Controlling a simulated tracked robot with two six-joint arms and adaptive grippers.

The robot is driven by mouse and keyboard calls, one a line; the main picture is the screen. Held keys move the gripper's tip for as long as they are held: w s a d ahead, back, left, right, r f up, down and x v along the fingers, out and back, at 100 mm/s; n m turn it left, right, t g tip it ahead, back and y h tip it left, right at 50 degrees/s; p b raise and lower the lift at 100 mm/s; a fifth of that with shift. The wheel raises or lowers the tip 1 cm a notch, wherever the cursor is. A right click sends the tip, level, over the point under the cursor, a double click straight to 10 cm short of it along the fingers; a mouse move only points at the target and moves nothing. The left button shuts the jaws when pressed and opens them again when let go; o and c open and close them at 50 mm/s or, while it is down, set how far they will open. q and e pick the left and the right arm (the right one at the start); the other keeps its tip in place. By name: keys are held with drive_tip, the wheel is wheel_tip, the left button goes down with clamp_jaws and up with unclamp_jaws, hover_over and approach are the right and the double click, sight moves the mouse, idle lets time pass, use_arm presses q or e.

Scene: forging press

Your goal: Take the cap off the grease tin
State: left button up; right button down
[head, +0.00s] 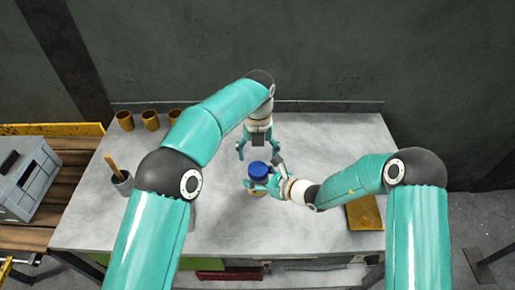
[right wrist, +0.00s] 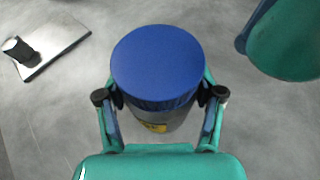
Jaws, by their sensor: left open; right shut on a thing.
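The grease tin stands upright with its blue cap (head: 258,169) on top. In the right wrist view the cap (right wrist: 158,65) covers most of the grey tin body (right wrist: 165,120), which has a yellow label patch. My right gripper (head: 261,184) is shut on the tin body, with a finger on each side below the cap, as the right wrist view shows (right wrist: 160,96). My left gripper (head: 258,152) is open and empty, pointing down close to the cap, just above it in the head picture. I cannot tell its exact height over the cap.
The grey bench (head: 110,215) has several brown cups (head: 150,120) at the back left and a pot with a wooden handle (head: 119,177) at the left. A yellowish tray (head: 365,213) lies at the right. A metal plate (right wrist: 50,45) shows in the right wrist view.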

sight(258, 168)
use_arm(q)
drive_tip(key=shift+f, duration=2.95)
